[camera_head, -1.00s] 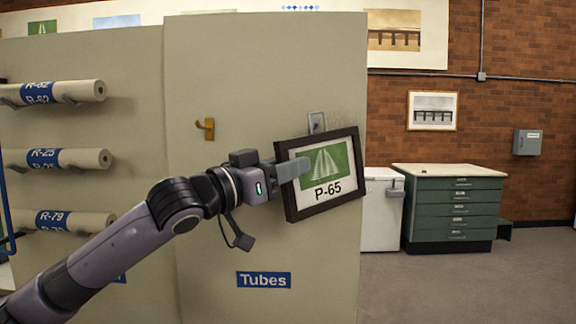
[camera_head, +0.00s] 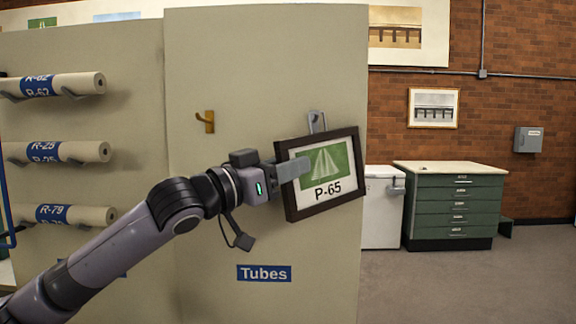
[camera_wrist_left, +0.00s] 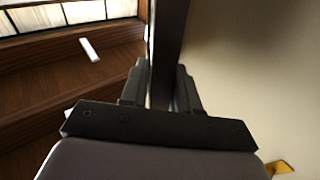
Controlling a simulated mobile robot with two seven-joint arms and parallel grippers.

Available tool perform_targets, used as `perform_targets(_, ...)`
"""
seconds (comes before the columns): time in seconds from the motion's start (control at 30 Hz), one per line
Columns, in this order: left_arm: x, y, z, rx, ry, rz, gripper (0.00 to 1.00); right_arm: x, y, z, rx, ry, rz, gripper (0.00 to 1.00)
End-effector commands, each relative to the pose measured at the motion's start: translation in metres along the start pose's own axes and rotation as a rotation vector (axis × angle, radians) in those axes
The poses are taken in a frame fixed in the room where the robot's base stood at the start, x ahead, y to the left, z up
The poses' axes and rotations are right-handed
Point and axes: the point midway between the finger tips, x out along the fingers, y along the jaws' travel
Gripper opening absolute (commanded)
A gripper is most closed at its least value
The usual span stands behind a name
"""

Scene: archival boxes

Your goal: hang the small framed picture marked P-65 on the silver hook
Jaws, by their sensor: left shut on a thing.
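The framed picture P-65 (camera_head: 334,197) has a dark frame, a green image and a white border. It is upright but slightly tilted, in front of the beige panel. My left gripper (camera_head: 290,171) is shut on the left side of its frame. In the left wrist view the frame's dark edge (camera_wrist_left: 168,55) stands between the two fingers (camera_wrist_left: 160,92). The silver hook (camera_head: 316,121) is on the panel just above the picture's top edge; its lower part is hidden behind the picture. I cannot tell whether the picture touches the hook. My right gripper is not in view.
A brass hook (camera_head: 206,121) is on the panel to the left. A blue "Tubes" label (camera_head: 264,273) is below. Rolled tubes (camera_head: 60,152) rest on brackets at the left. A green drawer cabinet (camera_head: 455,205) and a white cabinet (camera_head: 380,215) stand behind at the right.

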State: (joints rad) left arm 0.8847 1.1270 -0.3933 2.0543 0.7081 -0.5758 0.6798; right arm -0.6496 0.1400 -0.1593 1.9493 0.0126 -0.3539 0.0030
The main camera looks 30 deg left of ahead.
Motion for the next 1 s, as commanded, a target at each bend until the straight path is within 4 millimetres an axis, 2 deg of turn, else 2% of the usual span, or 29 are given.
perform_targets(0.03,0.0004,-0.0052,0.0023,0.008,-0.008,-0.015,0.0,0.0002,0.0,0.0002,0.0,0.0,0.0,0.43)
perform_targets(0.4,0.0005,-0.0051,0.0021,0.007,-0.008,-0.015,0.0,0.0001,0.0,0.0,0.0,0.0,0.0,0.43)
perform_targets(0.43,0.0005,-0.0051,0.002,0.007,-0.007,-0.015,0.4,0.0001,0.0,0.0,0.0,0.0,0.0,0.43)
perform_targets(0.5,0.0004,-0.0045,0.0019,0.006,-0.007,-0.013,0.6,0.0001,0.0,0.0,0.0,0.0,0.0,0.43)
perform_targets(1.0,0.0009,-0.0016,0.0022,-0.001,-0.006,-0.004,0.6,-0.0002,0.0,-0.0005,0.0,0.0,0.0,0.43)
